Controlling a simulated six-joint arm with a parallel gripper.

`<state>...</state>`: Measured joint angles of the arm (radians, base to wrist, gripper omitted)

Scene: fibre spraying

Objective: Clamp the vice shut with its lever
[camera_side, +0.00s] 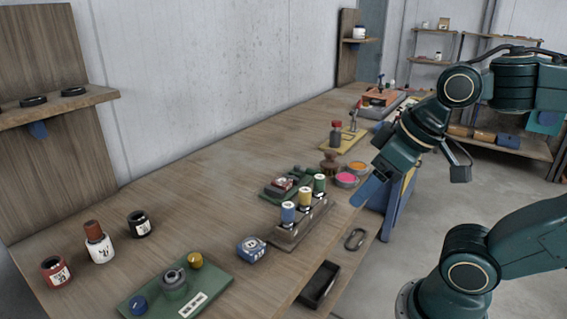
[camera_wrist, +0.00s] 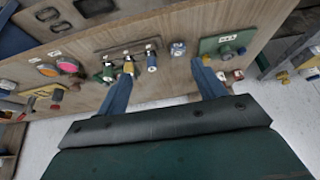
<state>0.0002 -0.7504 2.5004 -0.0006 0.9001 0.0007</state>
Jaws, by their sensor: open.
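A small fixture on a yellow board (camera_side: 346,143) stands by the bench's right edge in the side view. An upright rod with a red top (camera_side: 357,108) rises from it, and a dark red-capped bottle (camera_side: 336,132) stands on it. It looks like the vice and its lever, but I cannot be sure. The yellow board also shows at the far left of the wrist view (camera_wrist: 33,100). My gripper (camera_side: 409,190) is open, its blue fingers wide apart with nothing between them. In the wrist view, my gripper (camera_wrist: 162,66) hangs over the bench edge, well away from the yellow board.
A rack with several coloured bottles (camera_side: 303,218) and pink (camera_side: 346,181) and orange tins stand near the bench edge. A green board (camera_side: 178,290) and jars are at the front left. An orange device (camera_side: 380,97) is farther back.

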